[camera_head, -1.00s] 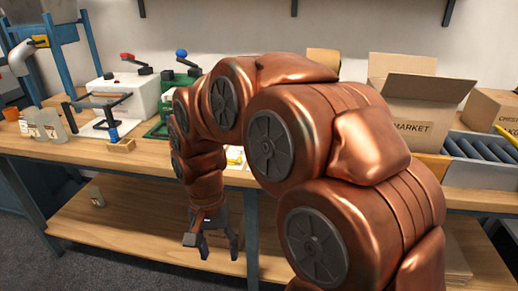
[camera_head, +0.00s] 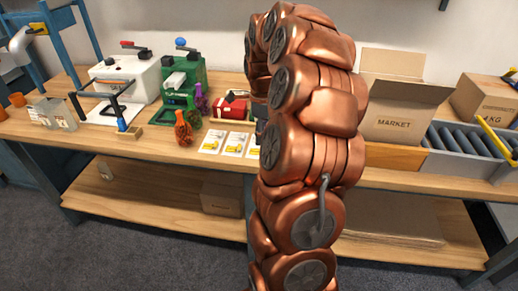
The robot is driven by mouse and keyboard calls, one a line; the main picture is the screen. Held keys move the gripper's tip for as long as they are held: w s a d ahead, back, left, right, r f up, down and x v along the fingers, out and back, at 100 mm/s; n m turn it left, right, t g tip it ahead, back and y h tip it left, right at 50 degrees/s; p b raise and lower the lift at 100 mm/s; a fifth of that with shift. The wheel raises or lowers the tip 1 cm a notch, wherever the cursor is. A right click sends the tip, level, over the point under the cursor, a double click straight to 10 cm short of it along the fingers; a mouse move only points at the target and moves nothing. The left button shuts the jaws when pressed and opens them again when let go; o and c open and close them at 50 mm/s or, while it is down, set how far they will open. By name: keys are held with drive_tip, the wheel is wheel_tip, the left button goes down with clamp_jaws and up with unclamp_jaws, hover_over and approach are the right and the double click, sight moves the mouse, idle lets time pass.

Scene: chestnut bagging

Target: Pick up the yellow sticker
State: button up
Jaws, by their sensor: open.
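White sticker cards with yellow print lie in a row near the front edge of the bench: a left one (camera_head: 212,142), a middle one (camera_head: 235,144) and a right one (camera_head: 253,148) partly covered by my arm. I cannot tell from their print which one is meant. My gripper (camera_head: 261,130) shows only as a dark sliver at the left edge of my copper arm, just above and behind the right card. Its jaws are open; the fingertips are mostly hidden by the arm, and I see nothing held.
An open market box (camera_head: 398,105) and a roller conveyor (camera_head: 465,140) are to the right.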

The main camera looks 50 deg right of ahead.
sight(257, 150)
drive_tip(key=shift+w+f+p, duration=0.15)
drive_tip(key=shift+f+p, duration=0.15)
drive_tip(key=shift+f, duration=1.2)
drive_tip(key=shift+w+f+p, duration=0.1)
drive_tip(key=shift+f+p, duration=0.2)
drive_tip(key=shift+f, duration=1.2)
drive_tip(key=shift+c, duration=0.3)
drive_tip(key=c, duration=0.7)
